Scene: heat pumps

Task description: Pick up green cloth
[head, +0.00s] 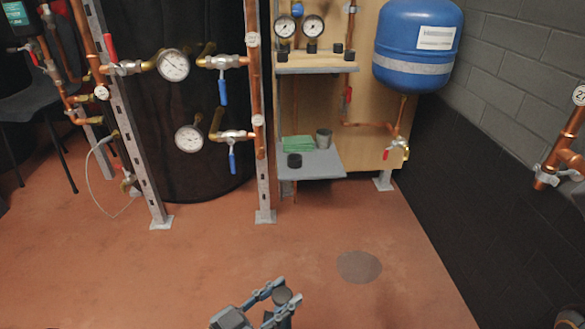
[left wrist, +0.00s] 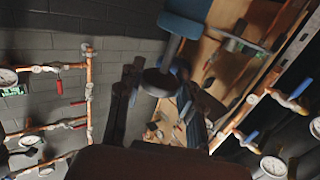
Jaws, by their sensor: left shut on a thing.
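The green cloth (head: 298,143) lies folded on the low grey shelf (head: 322,166), at the back in the head view. A black cup-like piece and a grey cup stand close to it. My left gripper (head: 281,299) is low at the bottom of the head view, well in front of the shelf and apart from the cloth. Its fingers are shut on a small dark round object (head: 282,295). In the left wrist view a dark round shape (left wrist: 160,83) shows between the fingers; what it is I cannot tell.
The black piece (head: 294,160) and the grey cup (head: 323,138) share the low shelf. Copper pipes with gauges (head: 173,65) and blue-handled valves stand left of it. A blue tank (head: 418,45) hangs to the right. The reddish floor before the shelf is clear.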

